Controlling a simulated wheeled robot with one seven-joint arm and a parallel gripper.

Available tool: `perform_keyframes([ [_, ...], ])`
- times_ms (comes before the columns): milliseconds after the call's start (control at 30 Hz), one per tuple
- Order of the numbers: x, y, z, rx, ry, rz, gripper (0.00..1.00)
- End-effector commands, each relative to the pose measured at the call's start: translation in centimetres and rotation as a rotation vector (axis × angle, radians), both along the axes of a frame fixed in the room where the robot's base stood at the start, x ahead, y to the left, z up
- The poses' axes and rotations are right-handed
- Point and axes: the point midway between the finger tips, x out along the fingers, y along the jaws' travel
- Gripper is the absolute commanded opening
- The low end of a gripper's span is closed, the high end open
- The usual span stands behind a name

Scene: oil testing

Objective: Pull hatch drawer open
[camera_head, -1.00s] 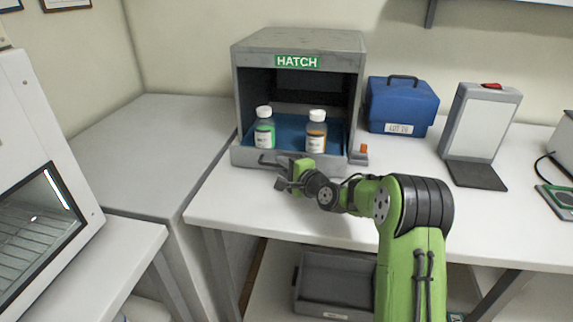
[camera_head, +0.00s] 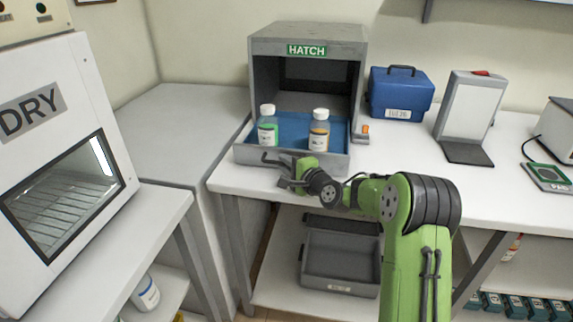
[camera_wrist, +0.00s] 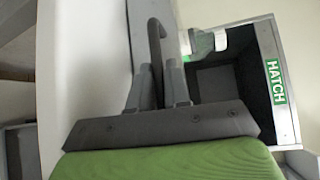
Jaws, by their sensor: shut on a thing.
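The grey hatch (camera_head: 308,45) stands on the white table, with a green HATCH label on top. Its drawer (camera_head: 325,163), with a blue inner floor, sticks out toward me past the hatch front. Two white-capped bottles stand upright in it: one with a green label (camera_head: 268,128) and one with an orange-brown label (camera_head: 319,132). My gripper (camera_head: 283,170) is at the left part of the drawer front, shut on the dark handle. In the wrist view the handle (camera_wrist: 155,45) runs between my fingers (camera_wrist: 160,85), and the hatch (camera_wrist: 262,75) shows to the right.
A blue case (camera_head: 402,98), a white panel stand (camera_head: 470,112) and a small orange-topped item (camera_head: 363,133) stand right of the hatch. A DRY oven (camera_head: 62,160) is at left. A grey bin (camera_head: 340,262) sits on the lower shelf.

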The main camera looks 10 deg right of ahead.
Motion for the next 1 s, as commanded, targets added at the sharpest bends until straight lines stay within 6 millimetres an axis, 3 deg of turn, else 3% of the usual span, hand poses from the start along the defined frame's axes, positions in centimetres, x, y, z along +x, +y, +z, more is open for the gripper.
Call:
perform_keyframes([
  [133,0.0,-0.1,-0.1,-0.001,0.002,-0.003,0.0],
  [167,0.0,-0.1,-0.1,-0.001,0.002,-0.003,0.21],
  [267,0.0,-0.1,-0.1,-0.001,0.001,-0.002,0.35],
  [567,-0.2,-0.2,0.0,0.0,0.0,-0.001,0.35],
  [667,-1.5,-0.8,0.3,-0.001,0.001,-0.003,0.35],
  [1000,-10.1,-4.5,1.6,0.001,0.003,-0.008,0.35],
])
